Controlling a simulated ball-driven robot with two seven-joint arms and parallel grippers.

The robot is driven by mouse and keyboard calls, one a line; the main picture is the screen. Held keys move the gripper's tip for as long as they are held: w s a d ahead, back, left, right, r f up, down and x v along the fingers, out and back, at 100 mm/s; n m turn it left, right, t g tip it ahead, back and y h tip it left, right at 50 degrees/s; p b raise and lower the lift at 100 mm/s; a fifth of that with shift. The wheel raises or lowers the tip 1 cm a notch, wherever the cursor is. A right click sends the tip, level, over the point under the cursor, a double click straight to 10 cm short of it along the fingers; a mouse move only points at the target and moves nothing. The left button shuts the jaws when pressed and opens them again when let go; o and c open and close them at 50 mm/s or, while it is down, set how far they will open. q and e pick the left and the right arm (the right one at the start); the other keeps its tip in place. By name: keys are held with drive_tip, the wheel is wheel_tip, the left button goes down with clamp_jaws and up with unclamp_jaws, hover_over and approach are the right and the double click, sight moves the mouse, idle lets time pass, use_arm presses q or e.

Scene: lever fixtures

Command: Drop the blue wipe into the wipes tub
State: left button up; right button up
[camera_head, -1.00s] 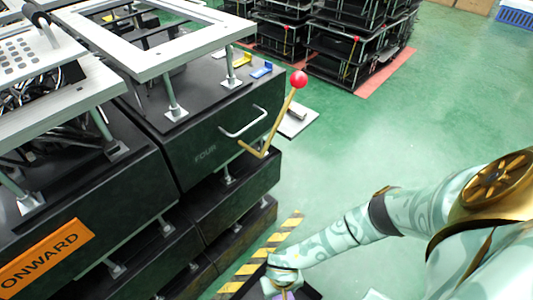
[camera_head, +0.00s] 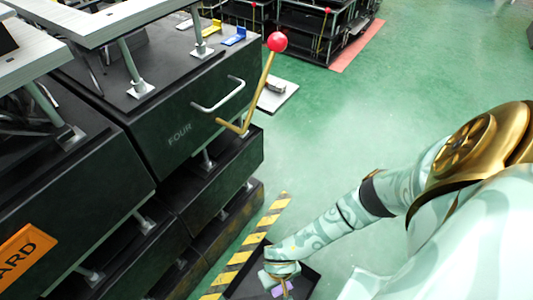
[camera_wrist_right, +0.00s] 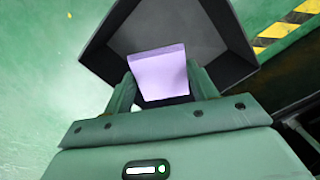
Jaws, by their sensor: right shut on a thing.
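My right gripper (camera_head: 281,279) is over the dark open tub (camera_head: 308,282) at the bottom of the head view. In the right wrist view the gripper (camera_wrist_right: 160,88) is shut on a small flat-faced thing, the wipe (camera_wrist_right: 160,72), which looks pale lilac rather than clear blue. The wipe also shows as a purple patch (camera_head: 277,291) in the head view. The tub (camera_wrist_right: 222,40) lies behind the wipe in the wrist view, with its grey inside facing me. The gap between wipe and tub floor cannot be judged. My left gripper is out of view.
A yellow-black floor stripe (camera_head: 250,243) runs beside the tub. Green floor (camera_head: 400,100) is open to the right.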

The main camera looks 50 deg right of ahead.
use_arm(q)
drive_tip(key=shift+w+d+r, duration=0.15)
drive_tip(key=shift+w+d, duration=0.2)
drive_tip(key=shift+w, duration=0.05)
use_arm(e)
drive_tip(key=shift+f, duration=0.25)
drive_tip(key=o, duration=1.4)
drive_tip(key=shift+c, duration=0.2)
